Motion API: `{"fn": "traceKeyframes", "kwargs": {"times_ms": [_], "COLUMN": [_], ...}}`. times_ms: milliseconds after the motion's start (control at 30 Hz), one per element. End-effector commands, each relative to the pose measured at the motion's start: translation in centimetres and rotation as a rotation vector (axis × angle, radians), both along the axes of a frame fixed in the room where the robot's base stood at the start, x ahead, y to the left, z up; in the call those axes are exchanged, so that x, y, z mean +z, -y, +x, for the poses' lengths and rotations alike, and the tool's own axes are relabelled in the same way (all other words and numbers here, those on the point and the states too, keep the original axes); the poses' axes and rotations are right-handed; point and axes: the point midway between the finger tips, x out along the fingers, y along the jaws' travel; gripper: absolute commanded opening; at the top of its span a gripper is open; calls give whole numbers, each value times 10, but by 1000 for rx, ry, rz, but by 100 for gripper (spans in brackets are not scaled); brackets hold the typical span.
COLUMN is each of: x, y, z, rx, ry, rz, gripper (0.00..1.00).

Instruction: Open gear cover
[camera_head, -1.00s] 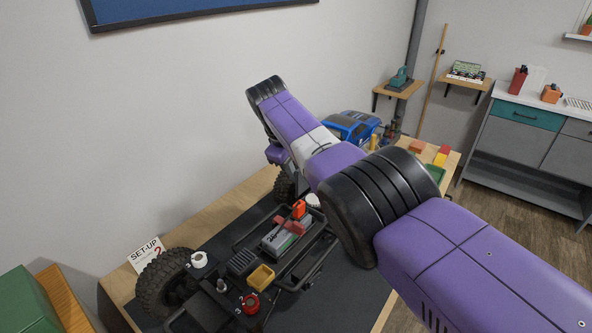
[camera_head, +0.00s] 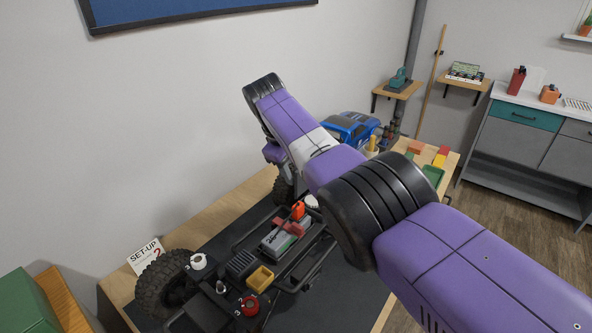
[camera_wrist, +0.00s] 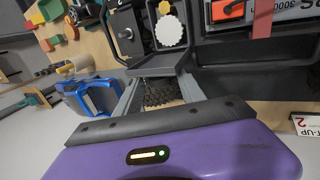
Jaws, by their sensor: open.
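The crawler chassis (camera_head: 240,238) stands on a dark mat on the bench, with battery, trays and knobs on it. In the wrist view, a white scalloped disc (camera_wrist: 171,32) sits in a dark frame at the chassis end, near a small yellow part. I cannot tell for sure which part is the gear cover. My gripper (camera_wrist: 160,88) is open and empty in the wrist view, its two grey fingers apart near the frame's edge, with a tyre (camera_wrist: 162,93) showing between them. In the head view, my arm hides most of the gripper and that chassis end.
A battery (camera_head: 281,238) with red and orange parts lies on the chassis. A blue car body (camera_head: 350,127) stands at the bench's far end, near coloured blocks and a green tray (camera_head: 433,174). A SET-UP card (camera_head: 146,256) is at the left.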

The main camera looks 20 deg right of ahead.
Motion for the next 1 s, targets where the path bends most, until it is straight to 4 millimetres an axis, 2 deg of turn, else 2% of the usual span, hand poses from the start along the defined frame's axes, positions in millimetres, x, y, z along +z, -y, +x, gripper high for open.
{"fn": "traceKeyframes", "kwargs": {"times_ms": [300,433,600,1000], "x": [43,56,63,63], "y": [-15,-19,-21,-21], "z": [-9,-12,-14,-14], "rx": [1,1,0,0], "ry": [3,2,0,0], "rz": [0,0,0,0], "gripper": [47,47,47,47]}}
